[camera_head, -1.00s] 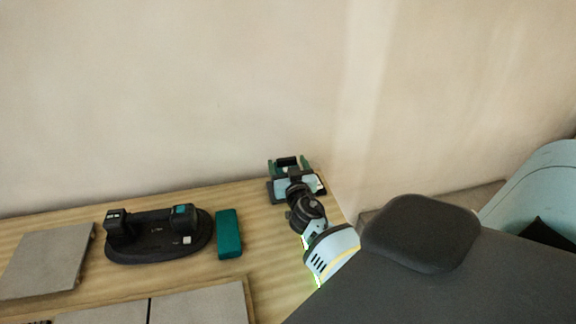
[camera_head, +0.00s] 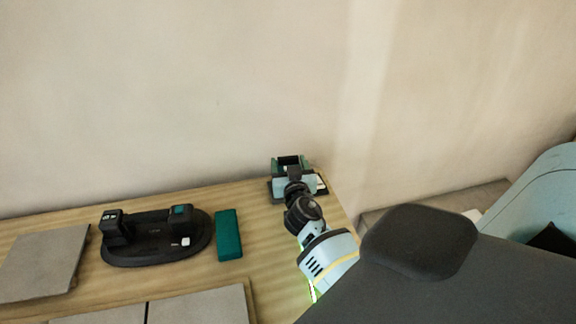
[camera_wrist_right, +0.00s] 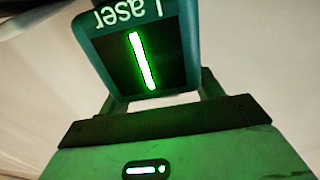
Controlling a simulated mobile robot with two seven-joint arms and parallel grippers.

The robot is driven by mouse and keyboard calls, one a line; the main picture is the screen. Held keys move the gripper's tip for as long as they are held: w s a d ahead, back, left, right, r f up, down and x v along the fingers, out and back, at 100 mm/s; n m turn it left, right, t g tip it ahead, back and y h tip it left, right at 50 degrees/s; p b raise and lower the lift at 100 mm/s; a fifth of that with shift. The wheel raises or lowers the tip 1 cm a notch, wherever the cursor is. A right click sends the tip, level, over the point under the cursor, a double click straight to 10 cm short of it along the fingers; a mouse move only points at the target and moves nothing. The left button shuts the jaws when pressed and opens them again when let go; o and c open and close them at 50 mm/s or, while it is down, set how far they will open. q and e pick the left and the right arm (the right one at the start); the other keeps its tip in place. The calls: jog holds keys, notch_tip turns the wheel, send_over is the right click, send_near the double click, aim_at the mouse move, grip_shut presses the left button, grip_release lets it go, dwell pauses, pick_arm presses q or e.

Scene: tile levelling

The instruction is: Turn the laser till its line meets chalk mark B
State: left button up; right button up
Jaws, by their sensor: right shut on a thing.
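The laser (camera_head: 289,162) is a small green and dark unit at the back right corner of the wooden table, close to the wall. In the right wrist view, its teal head (camera_wrist_right: 142,52) carries the word "Laser" and a lit green line in a dark window. I see neither chalk mark B nor a laser line on the wall. My left gripper is out of view.
A black oval tool (camera_head: 157,254) with two upright posts lies on the table (camera_head: 270,250), beside a teal block (camera_head: 228,235). Grey tiles (camera_head: 42,262) lie at the left and front (camera_head: 200,307). The wall (camera_head: 200,90) rises behind the table.

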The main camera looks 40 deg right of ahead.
jog(key=o, duration=0.7)
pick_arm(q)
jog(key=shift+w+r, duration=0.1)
pick_arm(e)
jog(key=shift+o, duration=0.2)
jog(key=shift+s+a, duration=0.15)
jog(key=shift+s, duration=0.05)
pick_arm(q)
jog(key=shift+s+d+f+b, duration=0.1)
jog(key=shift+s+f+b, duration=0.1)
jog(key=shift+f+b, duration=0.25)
pick_arm(e)
jog(key=v, duration=0.7)
jog(key=shift+s+a, duration=0.1)
jog(key=shift+s, duration=0.1)
